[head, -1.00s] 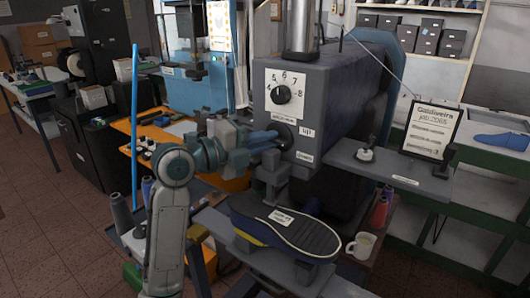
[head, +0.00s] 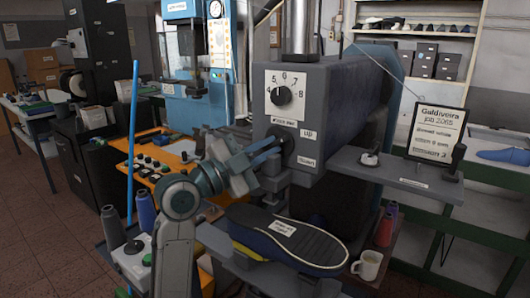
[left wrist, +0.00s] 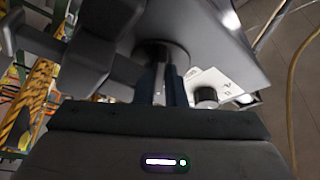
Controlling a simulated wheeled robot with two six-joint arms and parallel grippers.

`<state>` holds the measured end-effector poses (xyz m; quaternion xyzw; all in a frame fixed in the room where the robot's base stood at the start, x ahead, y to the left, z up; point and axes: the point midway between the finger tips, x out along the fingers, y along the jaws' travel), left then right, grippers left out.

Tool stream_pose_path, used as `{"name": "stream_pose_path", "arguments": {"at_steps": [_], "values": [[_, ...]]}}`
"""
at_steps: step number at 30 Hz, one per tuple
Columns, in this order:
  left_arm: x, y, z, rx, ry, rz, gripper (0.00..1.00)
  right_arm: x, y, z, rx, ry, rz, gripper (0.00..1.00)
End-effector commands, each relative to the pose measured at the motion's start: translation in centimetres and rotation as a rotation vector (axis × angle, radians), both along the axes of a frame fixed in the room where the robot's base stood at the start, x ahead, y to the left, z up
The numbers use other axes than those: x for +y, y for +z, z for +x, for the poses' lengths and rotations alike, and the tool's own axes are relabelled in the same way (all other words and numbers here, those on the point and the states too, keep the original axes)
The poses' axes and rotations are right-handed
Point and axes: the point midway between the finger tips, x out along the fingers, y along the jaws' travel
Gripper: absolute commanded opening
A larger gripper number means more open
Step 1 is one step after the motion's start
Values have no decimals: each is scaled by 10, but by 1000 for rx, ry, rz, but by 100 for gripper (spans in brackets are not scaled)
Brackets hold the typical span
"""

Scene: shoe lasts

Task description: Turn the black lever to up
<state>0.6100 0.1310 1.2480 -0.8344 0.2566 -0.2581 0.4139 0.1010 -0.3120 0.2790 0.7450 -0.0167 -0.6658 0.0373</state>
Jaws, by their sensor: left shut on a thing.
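The black lever is mostly hidden between my left gripper's fingers; a grey strip of it (left wrist: 159,82) shows in the left wrist view, running to a dark round hub. The hub (head: 287,138) sits on the front of the grey machine (head: 345,105), beside the "up" label (head: 308,134) and above a lower label (head: 306,162) that is blurred here. My left gripper (head: 272,154) has blue fingers, shut on the lever from the left and tilted up toward the hub. The wrist view shows both fingers (left wrist: 160,88) along the lever. My right gripper is not in view.
A black numbered dial (head: 284,95) is above the hub. A dark shoe sole (head: 288,238) lies on a support below. A mug (head: 367,265) and thread spools stand to its right. A grey shelf (head: 395,178) with a sign juts out right. A blue pole (head: 132,140) stands left.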

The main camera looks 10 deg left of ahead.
Motion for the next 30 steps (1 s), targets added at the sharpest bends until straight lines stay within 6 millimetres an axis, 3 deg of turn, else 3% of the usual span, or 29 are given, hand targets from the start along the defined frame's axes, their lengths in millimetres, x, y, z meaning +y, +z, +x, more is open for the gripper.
{"name": "stream_pose_path", "arguments": {"at_steps": [16,17,19,30], "values": [[0,-1,0,12,0,-21,0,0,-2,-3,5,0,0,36],[0,-1,0,12,0,-21,16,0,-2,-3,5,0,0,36],[0,-1,0,12,0,-20,30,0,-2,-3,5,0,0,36],[-1,-2,0,14,-3,-19,32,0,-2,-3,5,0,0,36]]}}
